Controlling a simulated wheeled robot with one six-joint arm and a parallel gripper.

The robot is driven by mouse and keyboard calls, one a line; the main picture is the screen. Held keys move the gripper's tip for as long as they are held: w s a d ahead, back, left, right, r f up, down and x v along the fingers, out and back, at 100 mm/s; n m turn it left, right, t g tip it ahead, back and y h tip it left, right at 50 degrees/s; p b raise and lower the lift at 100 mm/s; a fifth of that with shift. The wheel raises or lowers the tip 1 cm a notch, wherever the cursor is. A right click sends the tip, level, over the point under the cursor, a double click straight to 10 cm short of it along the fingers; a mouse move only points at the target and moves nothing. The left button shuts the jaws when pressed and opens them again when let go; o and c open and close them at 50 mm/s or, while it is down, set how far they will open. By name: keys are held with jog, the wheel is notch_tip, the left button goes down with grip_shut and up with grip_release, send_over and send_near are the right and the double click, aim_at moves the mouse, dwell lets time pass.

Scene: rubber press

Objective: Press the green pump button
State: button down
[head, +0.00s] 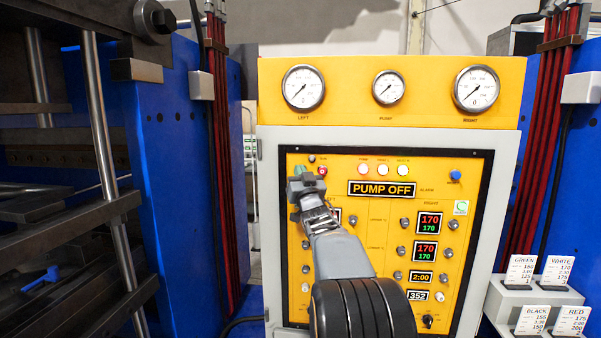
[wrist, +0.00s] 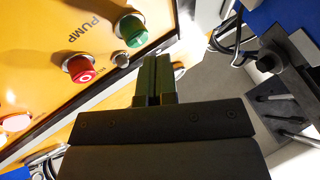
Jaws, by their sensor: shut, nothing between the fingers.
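The green pump button (wrist: 132,29) is a round green knob at the panel's edge in the wrist view. In the head view it shows as a small green patch (head: 299,169) at the panel's upper left, partly hidden by my gripper. My gripper (wrist: 157,62) is shut and empty, its fingertips just beside and below the green button in the wrist view. In the head view my gripper (head: 299,182) covers the area just below the button. I cannot tell whether the tips touch it. A display (head: 381,189) reads "PUMP OFF".
A red button (wrist: 82,68) sits beside the green one, with a small metal knob (wrist: 121,60) between them. A blue button (head: 455,175) is at the panel's right. A blue press frame (head: 175,150) stands to the left. Card holders (head: 520,297) are at the lower right.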

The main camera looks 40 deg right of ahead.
jog(key=shift+w+d, duration=0.1)
dwell(0.7)
jog(key=shift+w+d, duration=0.2)
jog(key=shift+w+d, duration=0.6)
dwell(1.4)
jog(key=shift+a, duration=0.1)
dwell(0.3)
jog(key=shift+s+a+b, duration=0.75)
jog(key=shift+s+b, duration=0.15)
jog(key=shift+b, duration=0.15)
jog(key=shift+f, duration=0.1)
